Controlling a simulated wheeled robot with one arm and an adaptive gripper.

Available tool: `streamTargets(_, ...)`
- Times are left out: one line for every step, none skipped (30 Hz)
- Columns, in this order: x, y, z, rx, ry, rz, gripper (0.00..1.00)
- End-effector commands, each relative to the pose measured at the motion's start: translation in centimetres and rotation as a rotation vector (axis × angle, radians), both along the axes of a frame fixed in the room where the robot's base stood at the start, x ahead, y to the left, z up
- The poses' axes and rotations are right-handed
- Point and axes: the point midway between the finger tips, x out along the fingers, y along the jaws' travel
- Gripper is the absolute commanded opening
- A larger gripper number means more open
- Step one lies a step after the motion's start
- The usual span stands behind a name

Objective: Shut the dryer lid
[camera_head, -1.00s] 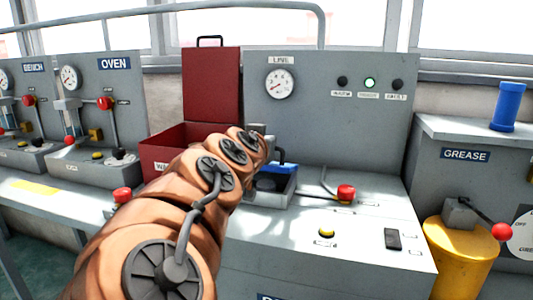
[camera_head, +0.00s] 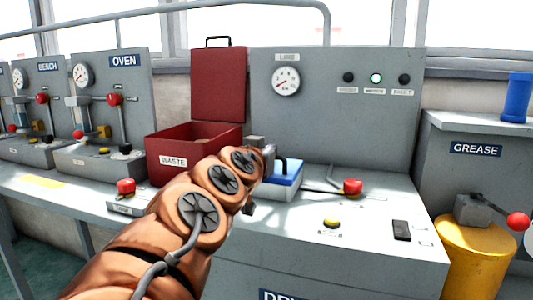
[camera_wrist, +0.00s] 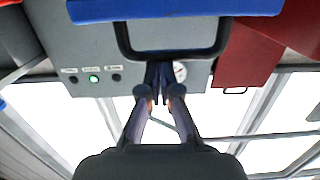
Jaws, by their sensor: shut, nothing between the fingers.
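The dryer lid (camera_head: 287,175) is blue with a black loop handle (camera_head: 281,164). In the head view it lies flat, or nearly so, on the grey box on the dryer's worktop; part of it is hidden by my arm. In the wrist view the lid (camera_wrist: 175,9) crosses the top edge, with its handle (camera_wrist: 205,56) below. In the head view my gripper (camera_head: 268,160) is small and partly hidden, just left of the handle.
An open red waste bin (camera_head: 215,140) stands left of the lid. A red knob on a lever (camera_head: 352,187), a yellow button (camera_head: 331,223) and a black switch (camera_head: 401,230) are to its right. The grey gauge panel (camera_head: 330,120) rises behind.

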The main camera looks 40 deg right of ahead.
Motion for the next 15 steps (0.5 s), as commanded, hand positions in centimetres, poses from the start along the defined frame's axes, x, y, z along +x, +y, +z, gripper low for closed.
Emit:
streamTargets(-0.09,-0.09,-0.42,0.004,0.002,-0.004,0.00)
streamTargets(-0.12,-0.10,-0.48,0.004,0.002,-0.005,0.00)
streamTargets(-0.15,-0.11,-0.56,0.005,0.002,-0.007,0.00)
streamTargets(-0.16,-0.12,-0.61,0.005,0.003,-0.007,0.00)
streamTargets(-0.16,-0.12,-0.65,0.005,0.003,-0.008,0.00)
streamTargets(-0.18,-0.14,-0.72,0.007,0.004,-0.009,0.00)
streamTargets(-0.19,-0.14,-0.75,0.007,0.004,-0.009,0.00)
streamTargets(-0.19,-0.15,-0.79,0.008,0.005,-0.009,0.00)
streamTargets(-0.20,-0.15,-0.83,0.009,0.005,-0.010,0.00)
streamTargets(-0.20,-0.16,-0.87,0.009,0.006,-0.010,0.00)
streamTargets(-0.20,-0.16,-0.90,0.010,0.005,-0.010,0.00)
streamTargets(-0.21,-0.17,-0.94,0.011,0.006,-0.011,0.00)
streamTargets(-0.22,-0.19,-0.98,0.012,0.006,-0.011,0.00)
streamTargets(-0.22,-0.19,-1.01,0.012,0.007,-0.011,0.00)
streamTargets(-0.22,-0.20,-1.05,0.012,0.007,-0.012,0.00)
